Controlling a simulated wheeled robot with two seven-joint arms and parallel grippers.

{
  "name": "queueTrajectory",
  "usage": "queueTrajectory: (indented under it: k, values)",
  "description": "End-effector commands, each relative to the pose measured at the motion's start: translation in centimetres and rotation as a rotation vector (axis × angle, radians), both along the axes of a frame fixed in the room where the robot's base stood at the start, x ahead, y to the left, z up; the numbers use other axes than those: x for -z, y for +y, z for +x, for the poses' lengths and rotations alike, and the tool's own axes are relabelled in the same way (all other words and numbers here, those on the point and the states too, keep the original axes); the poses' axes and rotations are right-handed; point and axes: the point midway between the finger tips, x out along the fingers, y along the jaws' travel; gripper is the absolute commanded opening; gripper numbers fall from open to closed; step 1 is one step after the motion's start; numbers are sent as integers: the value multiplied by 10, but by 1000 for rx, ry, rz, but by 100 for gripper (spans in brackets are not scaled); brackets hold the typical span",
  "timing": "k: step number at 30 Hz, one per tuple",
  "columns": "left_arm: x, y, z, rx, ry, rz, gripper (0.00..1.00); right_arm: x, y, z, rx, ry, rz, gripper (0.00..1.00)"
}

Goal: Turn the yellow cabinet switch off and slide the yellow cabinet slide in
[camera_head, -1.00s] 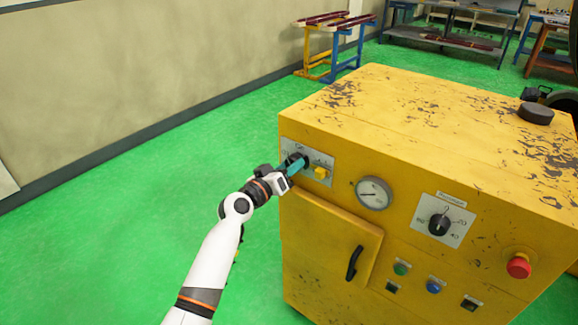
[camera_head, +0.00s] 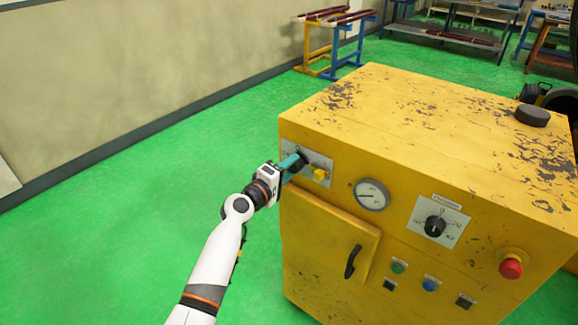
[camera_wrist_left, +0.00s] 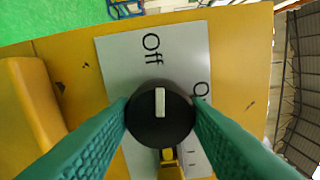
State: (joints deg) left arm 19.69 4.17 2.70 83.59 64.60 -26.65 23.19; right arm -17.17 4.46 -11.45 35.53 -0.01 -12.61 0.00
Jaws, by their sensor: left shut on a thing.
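The yellow cabinet (camera_head: 440,115) stands on the green floor. Its switch is a round black knob (camera_wrist_left: 160,118) with a white mark, on a grey plate (camera_wrist_left: 115,60) lettered "Off". In the left wrist view the mark points up, toward that word. My left gripper (camera_head: 297,161) has teal fingers, one on each side of the knob, shut on it; in the left wrist view the fingers (camera_wrist_left: 160,112) touch its sides. The yellow slide (camera_head: 320,174) sits on the same plate, right of the knob. It shows partly below the knob in the left wrist view (camera_wrist_left: 168,157). My right gripper is out of view.
The cabinet front also holds a gauge (camera_head: 372,195), a black dial (camera_head: 435,226), a red button (camera_head: 511,268) and a door with a black handle (camera_head: 353,261). A black disc (camera_head: 533,115) lies on top. The floor left of the cabinet is clear.

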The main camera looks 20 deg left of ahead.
Motion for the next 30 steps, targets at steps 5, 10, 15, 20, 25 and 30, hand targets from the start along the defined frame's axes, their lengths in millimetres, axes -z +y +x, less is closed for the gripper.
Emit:
queueTrajectory:
  k: [5,10,15,20,25,30]
  values:
    - [-1,1,0,-2,30,-82,19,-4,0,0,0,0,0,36]
    - [0,1,0,-2,46,-127,19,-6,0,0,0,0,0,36]
    - [0,1,0,-2,53,-147,19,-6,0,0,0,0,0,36]
    - [0,1,0,-2,54,-150,19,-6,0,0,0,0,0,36]
    - [0,1,0,-2,54,-150,19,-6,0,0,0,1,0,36]
    - [0,1,0,-1,54,-149,61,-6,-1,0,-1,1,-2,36]
